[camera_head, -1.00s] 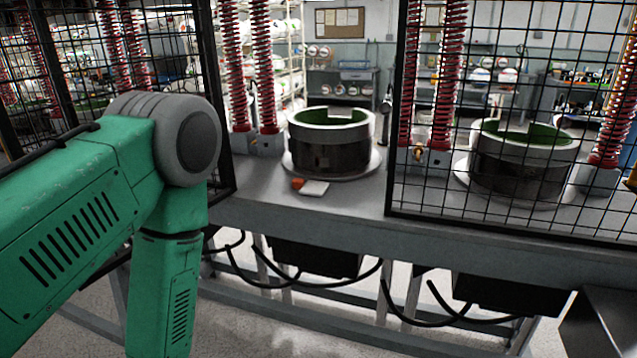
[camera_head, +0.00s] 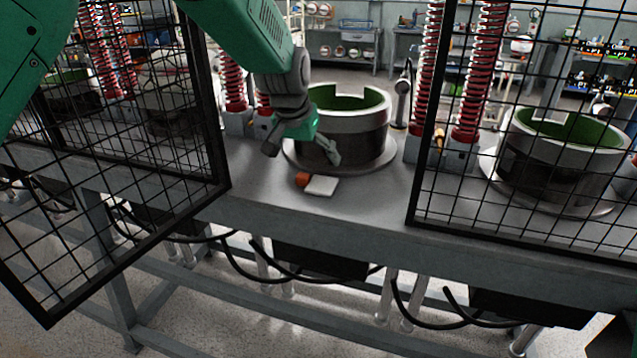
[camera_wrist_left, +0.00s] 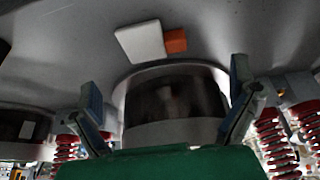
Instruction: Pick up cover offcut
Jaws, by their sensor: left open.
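A small flat white piece (camera_head: 321,186) and a smaller orange piece (camera_head: 302,180) lie side by side on the grey press table (camera_head: 375,192), in front of the middle dark cylindrical mould. Which of them is the cover offcut I cannot tell. In the left wrist view the white piece (camera_wrist_left: 141,41) and orange piece (camera_wrist_left: 176,41) lie beyond the fingertips. My left gripper (camera_head: 300,146) is open and empty, above and just behind the pieces, in front of the mould; its two spread fingers also show in the left wrist view (camera_wrist_left: 164,84). My right gripper is not seen.
The middle mould (camera_head: 352,138) has a green-lined, notched top and stands close behind the gripper. Red springs (camera_head: 476,75) rise on both sides. A black mesh guard (camera_head: 530,120) stands at right, another (camera_head: 110,140) at left. The table front is clear.

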